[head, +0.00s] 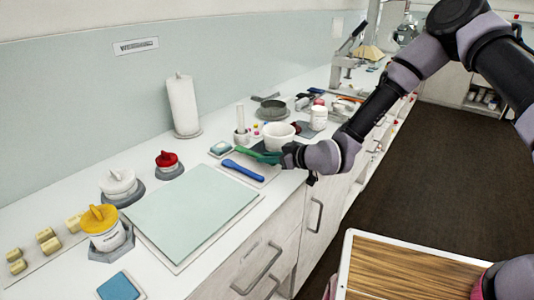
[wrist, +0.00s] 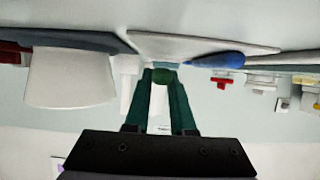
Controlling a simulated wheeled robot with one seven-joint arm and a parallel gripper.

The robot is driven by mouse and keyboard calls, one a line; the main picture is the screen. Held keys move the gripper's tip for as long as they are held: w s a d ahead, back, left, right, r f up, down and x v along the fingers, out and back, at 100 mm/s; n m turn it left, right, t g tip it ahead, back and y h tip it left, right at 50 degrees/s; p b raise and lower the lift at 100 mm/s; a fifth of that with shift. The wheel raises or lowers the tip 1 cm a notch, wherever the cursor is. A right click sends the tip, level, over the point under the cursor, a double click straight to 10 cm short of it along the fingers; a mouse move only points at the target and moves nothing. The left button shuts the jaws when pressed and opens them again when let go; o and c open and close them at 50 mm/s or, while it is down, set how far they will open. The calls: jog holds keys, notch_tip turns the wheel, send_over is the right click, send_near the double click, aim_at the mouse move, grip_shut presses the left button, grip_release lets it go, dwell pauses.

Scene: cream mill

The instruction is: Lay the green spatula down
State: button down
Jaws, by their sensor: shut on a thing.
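The green spatula (head: 246,151) is held by my gripper (head: 268,156) just above a pale rest (head: 262,181) on the counter in the head view. In the wrist view, my gripper (wrist: 160,82) has its dark green fingers shut on the spatula, whose green end (wrist: 161,75) shows between the tips. The rest of the spatula is hidden there. A blue spatula (head: 243,172) lies on the pale rest, in front of the green one. It also shows in the wrist view (wrist: 216,60). Whether the green spatula touches the rest is unclear.
A white tub (head: 278,136) stands close behind my gripper. A large pale green board (head: 195,212) lies in front. A red-lidded jar (head: 168,164) stands beyond the board.

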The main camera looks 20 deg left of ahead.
jog(key=shift+d+f, duration=0.1)
jog(key=shift+f, duration=0.75)
dwell(0.7)
jog(key=c, duration=0.7)
grip_release()
